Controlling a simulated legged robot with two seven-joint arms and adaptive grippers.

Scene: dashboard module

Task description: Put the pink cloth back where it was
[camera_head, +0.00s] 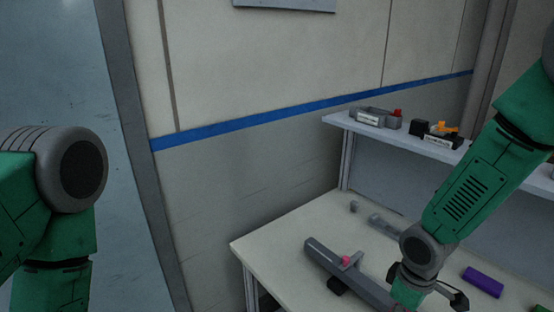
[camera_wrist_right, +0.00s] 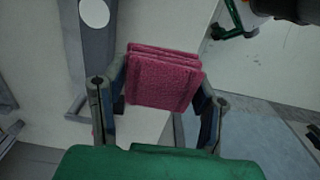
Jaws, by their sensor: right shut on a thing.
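The pink cloth (camera_wrist_right: 163,80) shows in the right wrist view as a folded, textured stack between the two fingers of my right gripper (camera_wrist_right: 158,95). The gripper is shut on it. In the head view my right gripper (camera_head: 428,288) is over the front right part of the white table (camera_head: 285,238), partly hidden by its own wrist. I cannot make out the cloth in the head view. My left arm is at the left edge of the head view, but its gripper is out of the picture.
A long grey bar (camera_head: 325,260) with a small pinkish-red part lies on the table, left of my right gripper. A purple block (camera_head: 483,282) lies to the right. A raised shelf (camera_head: 400,135) at the back holds a grey tray (camera_head: 375,117) and a dark one (camera_head: 440,136).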

